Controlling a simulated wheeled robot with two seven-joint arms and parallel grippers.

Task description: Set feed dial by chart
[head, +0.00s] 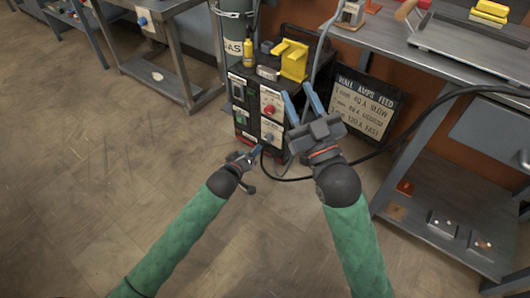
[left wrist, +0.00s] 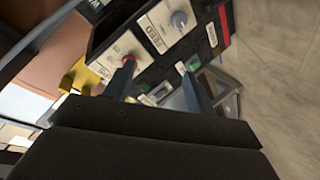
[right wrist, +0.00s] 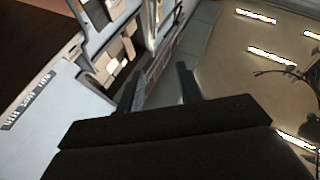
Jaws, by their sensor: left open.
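The black welder box (head: 243,78) stands on the floor, its front panel facing me. A red knob (head: 270,109) is on the upper white plate and a grey dial (head: 267,137) on the lower one. In the left wrist view the grey dial (left wrist: 178,19) sits beside lettering that seems to read FEED, and the red knob (left wrist: 129,59) shows by one finger. The chart board (head: 364,106) is right of the box, with WALL, AMPS and FEED columns. My left gripper (head: 257,151) is open and empty, low before the panel. My right gripper (head: 301,104) is open, fingers up, empty.
A yellow part (head: 291,60) lies on top of the box. A gas cylinder (head: 233,30) stands behind it. A black cable (head: 400,135) runs right from the box. Benches stand at left (head: 160,62) and right (head: 470,70). The floor at left is clear.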

